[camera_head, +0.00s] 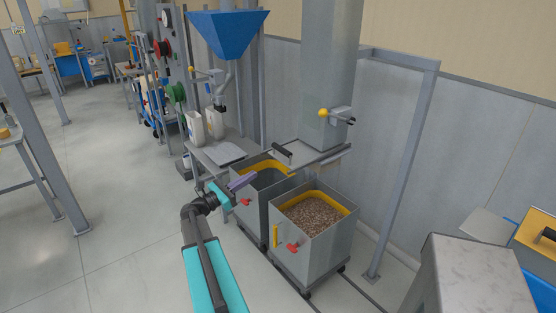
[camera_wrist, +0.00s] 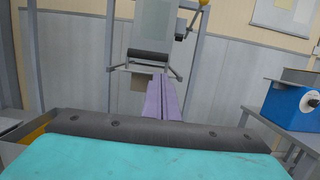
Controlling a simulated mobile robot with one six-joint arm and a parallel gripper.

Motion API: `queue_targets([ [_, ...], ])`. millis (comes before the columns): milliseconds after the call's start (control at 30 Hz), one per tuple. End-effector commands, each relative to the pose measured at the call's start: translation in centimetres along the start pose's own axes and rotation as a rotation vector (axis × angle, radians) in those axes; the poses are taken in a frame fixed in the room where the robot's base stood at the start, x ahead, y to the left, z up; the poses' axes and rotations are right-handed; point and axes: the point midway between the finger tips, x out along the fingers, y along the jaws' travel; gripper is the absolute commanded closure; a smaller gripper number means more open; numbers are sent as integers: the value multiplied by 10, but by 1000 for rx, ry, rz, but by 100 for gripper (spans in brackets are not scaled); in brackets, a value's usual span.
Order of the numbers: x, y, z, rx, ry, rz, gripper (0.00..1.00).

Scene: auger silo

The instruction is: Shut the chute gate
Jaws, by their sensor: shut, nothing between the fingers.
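The tall grey chute (camera_head: 330,75) comes down at the back, above and behind the two bins. At its foot is a flat gate plate (camera_head: 318,153) with a black bar handle (camera_head: 283,150) sticking out at its front left. The black handle (camera_wrist: 150,59) also shows in the wrist view, just under the chute (camera_wrist: 153,24) and beyond my fingers. My gripper (camera_head: 242,181) has purple fingers, shut and empty, over the near edge of the left bin and apart from the handle. In the wrist view my gripper (camera_wrist: 165,98) points towards the gate. Whether the gate's opening is covered is hidden.
The right bin (camera_head: 318,250) holds brown pellets; the left bin (camera_head: 247,212) looks dark inside. A yellow-knobbed lever (camera_head: 323,113) sits on the chute's side. A blue hopper (camera_head: 228,32) stands above a bench at left. A grey post (camera_head: 405,170) stands at right.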

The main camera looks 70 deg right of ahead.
Motion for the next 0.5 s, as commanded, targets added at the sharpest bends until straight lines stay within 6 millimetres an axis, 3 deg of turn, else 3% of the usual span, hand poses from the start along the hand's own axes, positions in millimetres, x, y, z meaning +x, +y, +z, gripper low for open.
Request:
queue_targets([
  [267,5,0,0,1,2,0,100],
  [500,28,0,1,0,2,-2,100],
])
